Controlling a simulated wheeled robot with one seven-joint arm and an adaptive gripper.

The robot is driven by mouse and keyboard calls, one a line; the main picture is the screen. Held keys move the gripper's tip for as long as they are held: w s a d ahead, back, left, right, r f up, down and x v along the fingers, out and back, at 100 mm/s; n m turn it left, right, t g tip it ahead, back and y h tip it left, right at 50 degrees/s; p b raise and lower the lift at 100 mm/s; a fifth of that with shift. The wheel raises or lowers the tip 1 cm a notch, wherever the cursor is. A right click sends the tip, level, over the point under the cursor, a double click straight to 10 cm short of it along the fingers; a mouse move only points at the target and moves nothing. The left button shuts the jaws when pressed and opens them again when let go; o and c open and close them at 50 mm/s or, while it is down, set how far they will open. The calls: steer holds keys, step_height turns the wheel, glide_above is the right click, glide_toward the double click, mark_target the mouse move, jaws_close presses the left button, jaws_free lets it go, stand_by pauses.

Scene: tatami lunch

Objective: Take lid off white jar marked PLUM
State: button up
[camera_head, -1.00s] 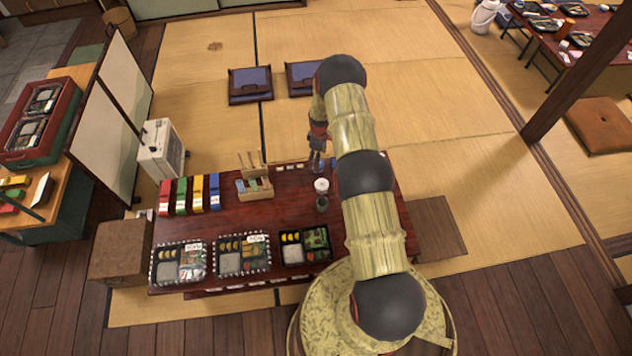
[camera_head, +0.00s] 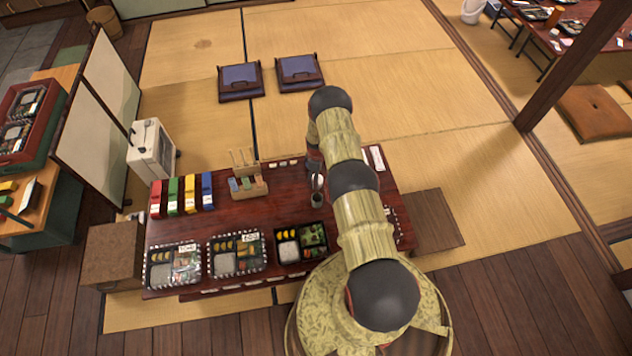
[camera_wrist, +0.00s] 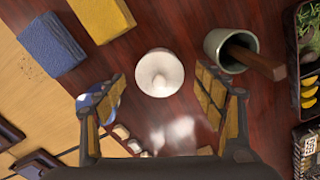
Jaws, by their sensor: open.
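The white jar (camera_wrist: 160,72) shows from above in the wrist view as a round white top with a small raised middle, which looks like its lid in place. No PLUM marking is readable from this angle. My gripper (camera_wrist: 160,96) is open, its two padded fingers on either side of the view with the jar between and just beyond their tips. I see no contact with the jar. In the head view my gripper (camera_head: 316,180) is low over the table, mostly behind my arm, and I cannot make out the jar clearly there.
A grey-green cup (camera_wrist: 232,50) holding a brown stick stands close right of the jar. Blue (camera_wrist: 52,43) and yellow blocks lie at upper left in the wrist view. Lunch boxes (camera_head: 238,251) line the table's front edge. A wooden rack (camera_head: 247,184) stands left of my gripper.

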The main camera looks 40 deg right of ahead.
steer(key=shift+w+f, duration=0.1)
steer(key=shift+f, duration=0.15)
steer(key=shift+c, duration=0.6)
steer(key=c, duration=0.8)
steer(key=shift+c, duration=0.4)
